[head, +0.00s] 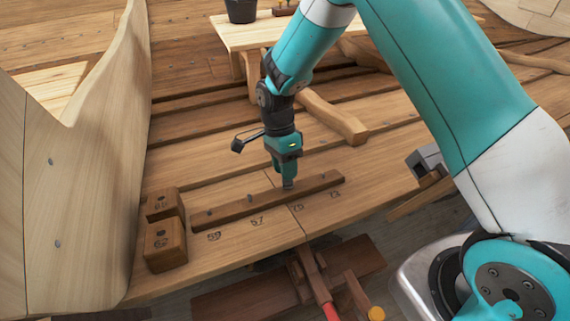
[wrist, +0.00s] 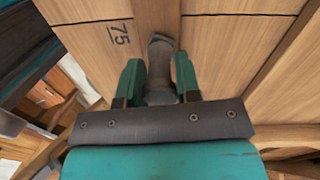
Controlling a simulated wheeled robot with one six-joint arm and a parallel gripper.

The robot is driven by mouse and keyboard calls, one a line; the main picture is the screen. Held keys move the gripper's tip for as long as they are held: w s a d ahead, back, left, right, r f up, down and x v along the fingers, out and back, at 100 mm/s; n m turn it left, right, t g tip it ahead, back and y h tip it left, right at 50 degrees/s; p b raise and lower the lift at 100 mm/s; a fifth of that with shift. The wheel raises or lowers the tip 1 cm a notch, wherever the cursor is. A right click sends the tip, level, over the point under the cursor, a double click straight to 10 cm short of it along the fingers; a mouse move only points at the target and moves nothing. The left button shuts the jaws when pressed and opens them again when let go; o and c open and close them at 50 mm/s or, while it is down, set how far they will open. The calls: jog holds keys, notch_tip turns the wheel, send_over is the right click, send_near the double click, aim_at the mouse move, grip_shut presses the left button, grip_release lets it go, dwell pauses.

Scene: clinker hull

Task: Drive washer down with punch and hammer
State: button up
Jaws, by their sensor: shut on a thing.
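My gripper (head: 288,178) points down over a dark wooden batten (head: 232,209) on the plank seam. Its green fingers (wrist: 159,82) are shut on a dark grey metal tool (wrist: 161,55), which looks like the punch. The tool's lower end is at or just above the batten near the mark 75; I cannot tell whether it touches. Small metal fastenings stand along the batten, one (head: 208,212) near its left end and one (head: 335,173) near its right end. A washer cannot be made out under the tool. No hammer is clearly recognisable.
Two drilled wooden blocks (head: 165,246) stand at the left beside the tall pale hull part (head: 95,190). A red handle (head: 330,311) shows at the bottom edge. A bench (head: 240,33) with a dark bucket (head: 241,10) is behind. Planks in front of the batten are clear.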

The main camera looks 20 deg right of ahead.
jog(key=shift+s+f, duration=0.1)
jog(key=shift+f, duration=0.15)
dwell(0.5)
jog(key=o, duration=1.1)
jog(key=p+v, duration=0.6)
jog(key=v, duration=0.2)
jog(key=shift+p, duration=0.4)
